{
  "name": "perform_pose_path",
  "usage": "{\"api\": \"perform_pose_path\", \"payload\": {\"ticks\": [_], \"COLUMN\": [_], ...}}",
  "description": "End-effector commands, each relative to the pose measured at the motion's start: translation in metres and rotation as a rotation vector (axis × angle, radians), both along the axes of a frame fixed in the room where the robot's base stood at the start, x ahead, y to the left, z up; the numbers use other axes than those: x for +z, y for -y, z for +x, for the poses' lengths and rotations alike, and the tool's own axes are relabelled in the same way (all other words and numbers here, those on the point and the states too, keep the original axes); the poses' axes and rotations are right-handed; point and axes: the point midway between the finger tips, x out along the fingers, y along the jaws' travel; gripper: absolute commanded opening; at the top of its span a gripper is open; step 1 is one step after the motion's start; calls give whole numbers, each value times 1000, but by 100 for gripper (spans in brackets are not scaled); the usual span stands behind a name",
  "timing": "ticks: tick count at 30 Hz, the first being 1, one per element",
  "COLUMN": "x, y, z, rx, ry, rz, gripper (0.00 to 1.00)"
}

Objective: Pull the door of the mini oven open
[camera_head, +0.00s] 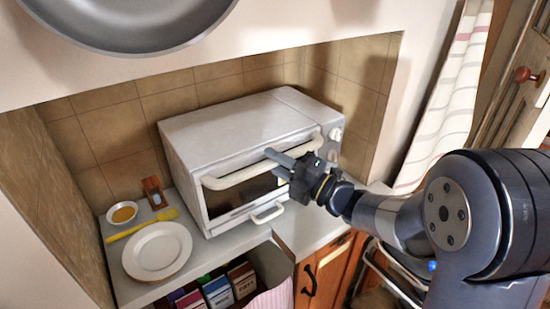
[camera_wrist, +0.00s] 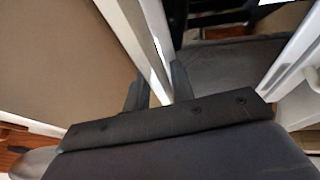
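The mini oven (camera_head: 240,128) is a white box on the counter in the tiled niche. Its door has a long cream handle (camera_head: 235,178) across the front, above a dark window. The door looks shut or nearly so; a slight gap cannot be ruled out. My gripper (camera_head: 278,164) is at the right part of this handle, its fingers apart with the handle between them. In the wrist view, a pale bar (camera_wrist: 140,50) runs between the two fingers (camera_wrist: 160,90). Whether the fingers press on it is not clear. My gripper hides part of the door's right side.
A smaller handle (camera_head: 268,213) sits low on the oven front. A white plate (camera_head: 157,250), a yellow utensil (camera_head: 140,226) and a small bowl (camera_head: 122,212) are left of the oven. A dark pan (camera_head: 130,35) hangs above. A wooden cabinet (camera_head: 325,275) stands below the counter.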

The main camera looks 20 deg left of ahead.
Motion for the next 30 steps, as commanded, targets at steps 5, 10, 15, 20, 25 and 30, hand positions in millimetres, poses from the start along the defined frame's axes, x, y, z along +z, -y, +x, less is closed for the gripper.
{"api": "perform_pose_path", "payload": {"ticks": [5, 10, 15, 20, 25, 30], "x": [0, 0, 0, 0, 0, -1], "y": [-2, -2, -2, -2, -2, -2], "z": [1, 1, 1, 1, 1, 0], "rx": [-1, -1, -1, -1, -1, 0], "ry": [0, -1, -1, -1, -1, -1], "rz": [0, -1, -1, -1, -1, 0], "gripper": [23, 19, 5, 0, 0, 0]}}
